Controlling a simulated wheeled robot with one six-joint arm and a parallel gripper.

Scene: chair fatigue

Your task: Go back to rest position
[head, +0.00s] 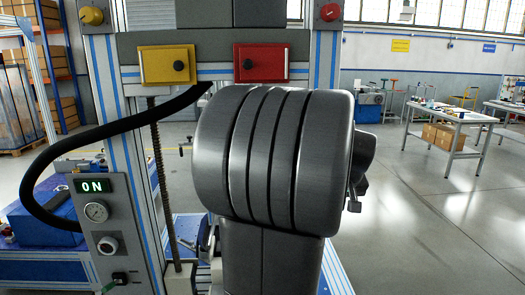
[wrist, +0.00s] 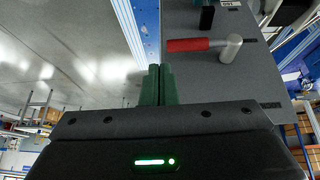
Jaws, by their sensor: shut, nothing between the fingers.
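My gripper (wrist: 158,84) shows in the wrist view with its two green fingers together and nothing between them. The fingers point at the left edge of a grey panel (wrist: 225,75). On that panel a lever with a red grip (wrist: 188,45) and a pale metal end sits just right of the fingertips, apart from them. I cannot make out my gripper in the head view, where a large dark ribbed body fills the middle and hides what is behind it.
In the head view a machine frame carries a yellow box (head: 166,64), a red box (head: 261,62) and a lit ON display (head: 91,186) above a gauge (head: 96,211). A black hose (head: 100,133) loops at left. A workbench (head: 457,115) stands at right; the floor before it is clear.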

